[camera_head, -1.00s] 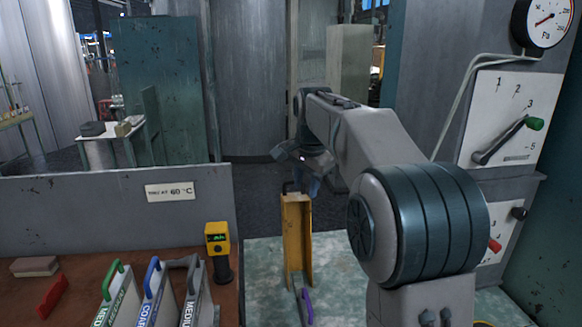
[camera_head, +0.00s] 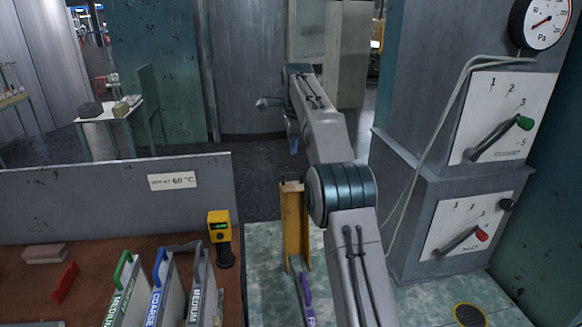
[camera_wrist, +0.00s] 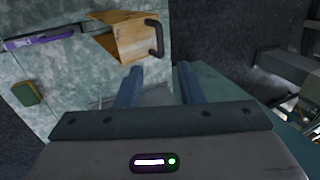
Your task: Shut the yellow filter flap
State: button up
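The yellow filter flap (camera_head: 294,228) stands upright on the green mottled worktop in the head view, left of my arm, with a dark handle at its top. In the wrist view the flap (camera_wrist: 125,38) shows at the top, its black handle (camera_wrist: 155,38) on its right side. My gripper (camera_wrist: 159,85) is open, with two blue fingers apart and nothing between them. In the wrist view the fingertips are just below the flap and appear clear of it. In the head view the gripper (camera_head: 292,133) is partly hidden behind my arm, beyond the flap.
A purple-handled filter (camera_head: 306,288) lies in front of the flap. Filters with green (camera_head: 123,268) and blue handles stand at left, near a yellow handheld device (camera_head: 219,226). A grey cabinet with lever panels (camera_head: 468,226) stands at right. The worktop's far edge borders open floor.

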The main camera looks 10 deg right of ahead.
jog(key=p, duration=0.1)
send_over(290, 185)
jog(key=f, duration=1.1)
jog(key=shift+w+d, duration=0.1)
jog(key=shift+w, duration=0.1)
jog(key=shift+c, duration=0.3)
grip_shut()
